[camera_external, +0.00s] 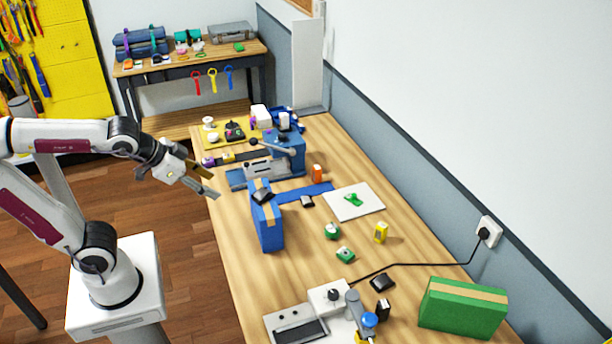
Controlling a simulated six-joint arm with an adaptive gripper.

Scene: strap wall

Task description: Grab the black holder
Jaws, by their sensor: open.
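Several small black pieces lie on the wooden workbench (290,275), and I cannot tell which is the black holder. One black piece (262,197) is at the top of the upright blue box (269,229). Another black piece (307,201) lies just right of that box, by a blue strap (305,193). A flat black piece (382,283) and an upright black piece (383,309) are near the front right. My gripper (207,184) is open and empty, in the air by the bench's left edge, left of the blue box. It touches none of the black pieces.
A blue clamp device (286,158) stands behind the blue box. A white sheet (368,203) with a green piece lies at centre right. A green box (462,308) stands at front right. A black cable (430,264) crosses the bench to the wall socket (488,232).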

